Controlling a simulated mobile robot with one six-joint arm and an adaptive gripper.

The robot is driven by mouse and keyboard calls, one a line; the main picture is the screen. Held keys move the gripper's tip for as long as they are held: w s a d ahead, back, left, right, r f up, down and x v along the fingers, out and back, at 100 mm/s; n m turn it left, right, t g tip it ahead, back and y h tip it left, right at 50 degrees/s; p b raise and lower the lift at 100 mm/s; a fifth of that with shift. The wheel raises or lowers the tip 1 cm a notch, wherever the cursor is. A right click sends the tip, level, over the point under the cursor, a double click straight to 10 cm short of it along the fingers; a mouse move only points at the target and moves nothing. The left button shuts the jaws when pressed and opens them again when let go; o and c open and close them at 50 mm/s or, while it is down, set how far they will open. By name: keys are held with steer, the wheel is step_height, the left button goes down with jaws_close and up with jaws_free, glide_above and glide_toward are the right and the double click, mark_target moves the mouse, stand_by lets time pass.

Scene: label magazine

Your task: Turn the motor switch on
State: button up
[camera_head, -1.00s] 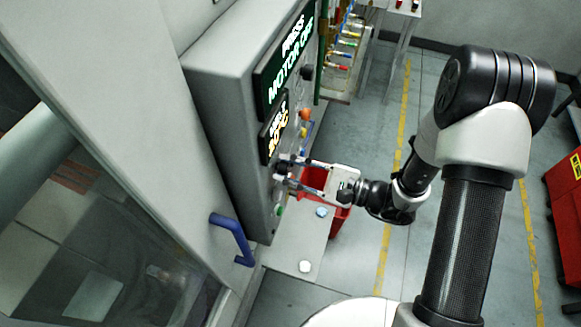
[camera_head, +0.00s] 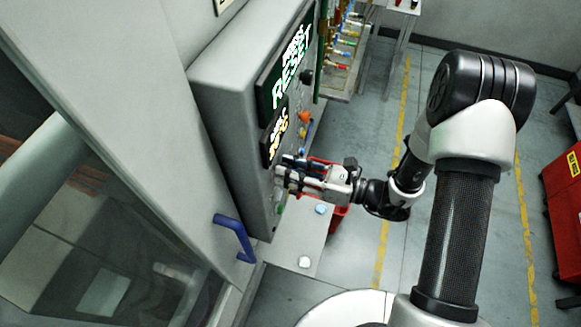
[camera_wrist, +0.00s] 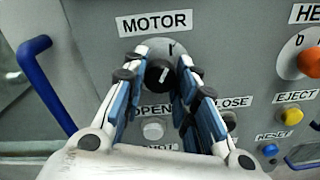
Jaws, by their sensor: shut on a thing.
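The motor switch (camera_wrist: 159,73) is a black round knob with a white line, on a grey round plate below the MOTOR label (camera_wrist: 155,23). Its white line leans up and to the right, toward a mark at the plate's top right. My gripper (camera_wrist: 161,80) has its blue-padded fingers on both sides of the knob and is shut on it. In the head view my gripper (camera_head: 285,172) reaches the front of the grey control panel (camera_head: 225,130); the knob is hidden there by the fingers.
Below the knob are a pale OPEN button (camera_wrist: 153,131) and a CLOSE button (camera_wrist: 229,118), partly behind the fingers. An orange knob (camera_wrist: 309,62), yellow EJECT button (camera_wrist: 291,116) and blue RESET button (camera_wrist: 270,150) lie to the right. A blue handle (camera_wrist: 45,85) stands out at left.

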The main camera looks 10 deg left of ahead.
steer(key=shift+m, duration=0.5)
steer(key=o, duration=1.1)
steer(key=d, duration=0.8)
steer(key=s+d, duration=0.1)
steer(key=d, duration=0.3)
steer(key=shift+r, duration=0.2)
